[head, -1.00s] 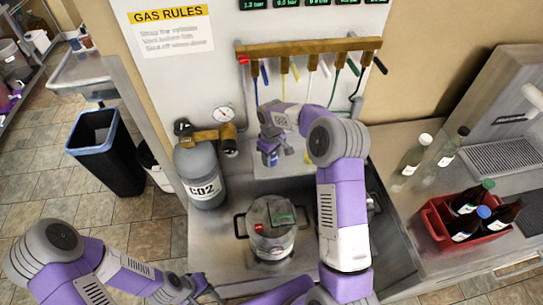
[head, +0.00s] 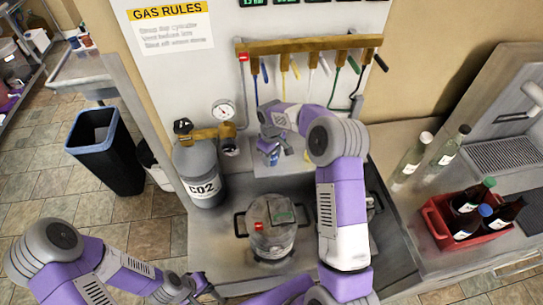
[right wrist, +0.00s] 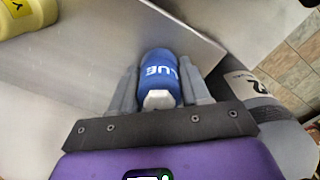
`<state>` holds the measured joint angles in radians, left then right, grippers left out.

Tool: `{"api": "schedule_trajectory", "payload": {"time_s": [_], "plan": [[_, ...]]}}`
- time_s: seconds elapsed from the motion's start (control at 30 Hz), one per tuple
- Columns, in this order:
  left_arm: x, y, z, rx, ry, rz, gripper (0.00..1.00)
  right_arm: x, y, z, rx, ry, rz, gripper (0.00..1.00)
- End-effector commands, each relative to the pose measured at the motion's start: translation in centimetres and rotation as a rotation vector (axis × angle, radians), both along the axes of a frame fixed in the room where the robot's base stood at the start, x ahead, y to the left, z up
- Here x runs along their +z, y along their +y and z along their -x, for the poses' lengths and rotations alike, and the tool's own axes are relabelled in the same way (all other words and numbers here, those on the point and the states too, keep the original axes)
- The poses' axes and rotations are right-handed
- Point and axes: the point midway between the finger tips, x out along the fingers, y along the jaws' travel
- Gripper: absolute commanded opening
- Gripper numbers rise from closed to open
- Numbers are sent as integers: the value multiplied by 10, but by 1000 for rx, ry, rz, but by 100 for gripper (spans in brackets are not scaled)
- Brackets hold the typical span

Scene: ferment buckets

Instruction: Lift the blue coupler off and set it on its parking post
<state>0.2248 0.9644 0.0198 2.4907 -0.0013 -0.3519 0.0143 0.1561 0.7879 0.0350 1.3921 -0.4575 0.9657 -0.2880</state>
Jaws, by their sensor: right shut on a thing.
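The blue coupler (right wrist: 160,72), with white lettering and a pale end, sits between the two grey fingers of my right gripper (right wrist: 160,92) in the right wrist view. The fingers are shut on it. In the head view, my right gripper (head: 272,158) is in front of the wall panel, beyond the keg (head: 271,228) and right of the CO2 cylinder; the coupler there is small and mostly covered. I cannot make out a parking post for certain. My left gripper (head: 207,290) is low in the head view, away from the coupler; its jaws are unclear.
A grey CO2 cylinder (head: 202,170) stands left of the keg. A red crate (head: 440,232) with bottles is on the right counter. A yellow item (right wrist: 28,16) shows in the right wrist view.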

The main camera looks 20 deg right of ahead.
Motion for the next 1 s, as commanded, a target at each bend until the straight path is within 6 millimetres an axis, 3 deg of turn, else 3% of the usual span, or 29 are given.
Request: {"api": "schedule_trajectory", "payload": {"time_s": [1.0], "plan": [[-5, 0, 0, 0, 0, 0, 0, -8, 0, 0, 0, 0, 0, 10]]}}
